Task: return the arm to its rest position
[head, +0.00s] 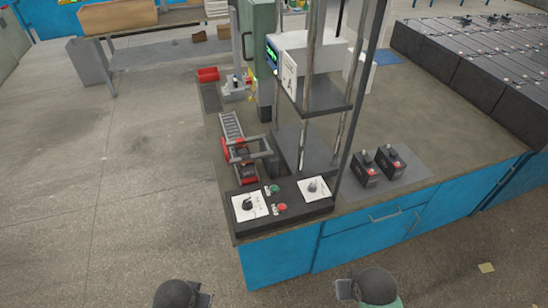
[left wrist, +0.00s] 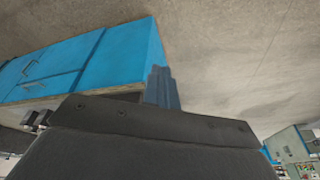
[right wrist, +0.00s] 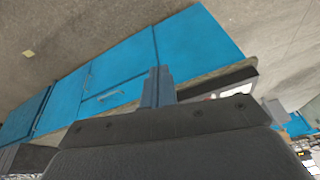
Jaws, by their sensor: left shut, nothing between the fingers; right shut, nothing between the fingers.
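My left gripper (left wrist: 162,88) shows in the left wrist view as blue-grey fingers pressed together, with nothing between them. Behind it are the blue bench front and the concrete floor. My right gripper (right wrist: 157,87) shows in the right wrist view, also shut and empty, in front of the blue drawers. In the head view only dark rounded parts of my arms show at the bottom edge, short of the bench. The fingers cannot be made out there. Neither gripper touches anything that I can see.
The workbench (head: 290,240) carries a control panel with knobs (head: 287,212), a metal-post frame (head: 318,95) and two black batteries (head: 378,165) on a grey mat. A red bin (head: 208,74) sits at its far left. Battery rows (head: 490,50) stand far right. Floor at left is clear.

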